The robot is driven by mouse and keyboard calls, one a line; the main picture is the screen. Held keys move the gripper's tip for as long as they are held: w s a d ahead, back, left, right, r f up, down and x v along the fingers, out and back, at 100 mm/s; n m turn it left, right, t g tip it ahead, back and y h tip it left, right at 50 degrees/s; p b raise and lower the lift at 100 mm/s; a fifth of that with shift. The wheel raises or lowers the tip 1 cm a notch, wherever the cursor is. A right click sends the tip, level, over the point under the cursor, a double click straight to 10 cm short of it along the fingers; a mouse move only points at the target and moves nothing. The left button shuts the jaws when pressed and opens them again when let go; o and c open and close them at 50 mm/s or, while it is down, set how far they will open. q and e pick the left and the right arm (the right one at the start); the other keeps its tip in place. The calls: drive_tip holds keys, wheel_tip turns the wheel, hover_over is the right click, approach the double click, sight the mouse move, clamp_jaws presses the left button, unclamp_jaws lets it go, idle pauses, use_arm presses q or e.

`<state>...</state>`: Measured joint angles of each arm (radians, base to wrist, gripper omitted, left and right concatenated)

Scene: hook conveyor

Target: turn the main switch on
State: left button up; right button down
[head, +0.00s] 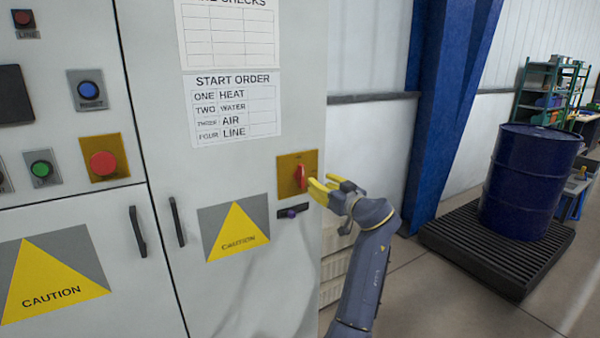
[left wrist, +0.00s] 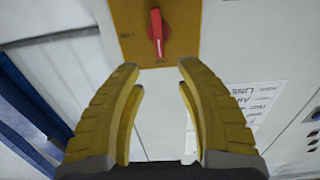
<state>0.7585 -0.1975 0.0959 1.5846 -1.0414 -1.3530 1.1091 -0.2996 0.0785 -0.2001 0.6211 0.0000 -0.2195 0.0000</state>
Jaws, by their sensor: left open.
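The main switch (head: 299,175) is a red rotary handle on a yellow-orange plate (head: 284,166) on the grey cabinet door. In the left wrist view the red handle (left wrist: 157,32) stands about upright in the picture, at the top centre, on its plate (left wrist: 183,28). My left gripper (head: 324,189) has yellow fingers, open and empty, just right of and slightly below the handle in the head view. In the left wrist view the open fingers (left wrist: 159,70) point at the plate, with the handle beyond the gap between their tips. They appear apart from it. My right gripper is not in view.
A small dark lock (head: 292,212) sits below the switch plate. A START ORDER sheet (head: 235,107) and a caution sign (head: 237,232) are on the door. A red button (head: 103,163) is on the left panel. A blue drum (head: 530,180) stands on a black pallet at right.

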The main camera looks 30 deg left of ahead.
sight(303, 172)
use_arm(q)
drive_tip(key=x, duration=1.1)
drive_tip(key=shift+w+a, duration=0.2)
drive_tip(key=shift+a, duration=0.15)
drive_tip(key=shift+o, duration=0.2)
clamp_jaws()
